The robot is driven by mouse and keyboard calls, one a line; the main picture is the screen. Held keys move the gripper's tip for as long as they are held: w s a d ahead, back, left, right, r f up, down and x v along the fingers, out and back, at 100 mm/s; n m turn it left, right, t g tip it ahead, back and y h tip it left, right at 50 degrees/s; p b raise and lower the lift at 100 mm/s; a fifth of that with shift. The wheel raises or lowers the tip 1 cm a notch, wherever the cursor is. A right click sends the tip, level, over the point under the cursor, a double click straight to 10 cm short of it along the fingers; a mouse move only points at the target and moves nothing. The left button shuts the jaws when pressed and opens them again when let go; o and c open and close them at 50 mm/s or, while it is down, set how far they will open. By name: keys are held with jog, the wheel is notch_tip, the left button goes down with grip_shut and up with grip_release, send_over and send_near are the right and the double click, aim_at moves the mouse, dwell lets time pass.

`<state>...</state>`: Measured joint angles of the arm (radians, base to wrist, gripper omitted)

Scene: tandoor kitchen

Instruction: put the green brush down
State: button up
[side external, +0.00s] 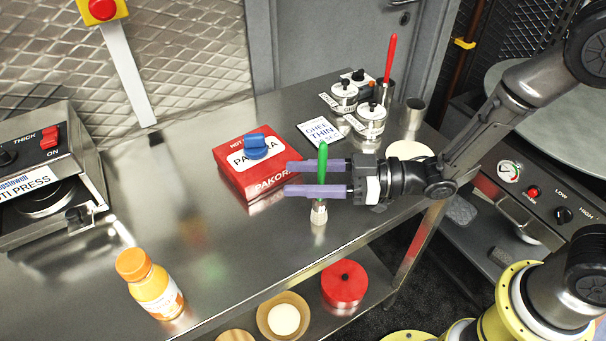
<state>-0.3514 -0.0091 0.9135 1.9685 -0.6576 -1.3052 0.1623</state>
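The green brush (323,157) is upright in the side external view, with its green handle on top and its pale head (318,213) pointing down. The head is at or just above the steel counter; I cannot tell if it touches. My gripper (318,179) reaches in from the right, with one purple finger behind the handle and one in front of it. The front finger hides part of the handle. A narrow gap shows between the fingers, and I cannot tell whether they press on the handle.
A red pakora box (237,181) with a blue knob sits just left of my fingers. Behind are a white card (320,132), spice canisters (369,124) and a red brush (390,58). An orange bottle (150,285) stands front left. The steel counter (235,250) is clear between the bottle and brush.

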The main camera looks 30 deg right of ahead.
jog(key=shift+r, duration=0.1)
jog(key=f+v, duration=0.1)
jog(key=v, duration=1.1)
jog(key=w+d+r+m+t+h, duration=0.2)
jog(key=w+d+r+h, duration=0.1)
jog(key=w+d+h, duration=0.4)
jog(key=s+d+r+m+h, duration=0.35)
jog(key=d+h, duration=0.25)
jog(key=d, duration=0.3)
jog(key=s+d+r+m+g+h, duration=0.1)
jog(key=s+m+g, duration=0.4)
jog(key=s, duration=1.2)
jog(key=shift+s+d+r+m+g, duration=0.25)
jog(key=shift+s+d+m+g, duration=0.1)
jog(key=shift+g, duration=0.25)
